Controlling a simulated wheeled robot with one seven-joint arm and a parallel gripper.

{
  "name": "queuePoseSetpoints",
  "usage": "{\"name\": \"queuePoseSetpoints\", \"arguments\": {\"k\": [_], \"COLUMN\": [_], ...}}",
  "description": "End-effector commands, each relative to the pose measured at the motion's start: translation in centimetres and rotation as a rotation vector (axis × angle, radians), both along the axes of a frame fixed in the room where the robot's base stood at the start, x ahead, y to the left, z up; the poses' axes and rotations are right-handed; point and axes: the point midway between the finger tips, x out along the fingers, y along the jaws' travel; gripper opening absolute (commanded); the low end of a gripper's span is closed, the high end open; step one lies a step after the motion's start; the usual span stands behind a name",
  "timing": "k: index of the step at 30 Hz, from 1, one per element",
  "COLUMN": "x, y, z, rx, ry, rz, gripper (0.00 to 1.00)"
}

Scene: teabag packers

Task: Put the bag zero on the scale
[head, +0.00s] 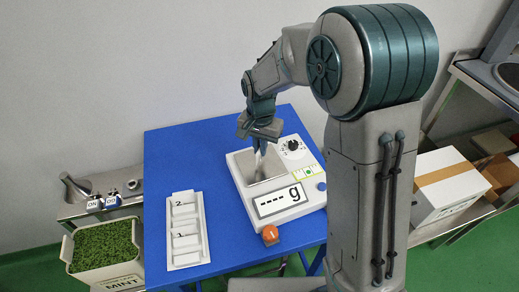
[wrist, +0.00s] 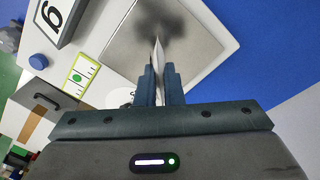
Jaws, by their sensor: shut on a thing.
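My gripper (head: 258,145) is over the scale's plate, shut on a thin white teabag (head: 261,160). In the wrist view the bag (wrist: 158,58) shows as a narrow, edge-on sliver between the two fingers (wrist: 157,80); no number can be read on it. The white scale (head: 243,184) stands on the blue table, its display reading dashes and "g". Its square grey plate (wrist: 120,45) lies below the bag, with a dark shadow on it. I cannot tell whether the bag touches the plate.
A white rack (head: 187,256) with labels 2 and 1 lies left of the scale on the blue table (head: 165,160). A mint bin (head: 105,248) is at left, and a cardboard-taped white box (head: 447,190) at right.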

Motion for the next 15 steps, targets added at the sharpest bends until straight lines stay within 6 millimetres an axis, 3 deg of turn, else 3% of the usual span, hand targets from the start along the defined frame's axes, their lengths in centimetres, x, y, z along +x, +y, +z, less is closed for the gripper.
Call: {"name": "queuePoseSetpoints", "arguments": {"k": [4, 15], "x": [-0.1, 0.0], "y": [0.0, 0.0], "z": [-1.6, -2.1], "rx": [-0.001, 0.0], "ry": [0.003, 0.0], "rz": [0.0, 0.0], "gripper": [0.0, 0.0]}}
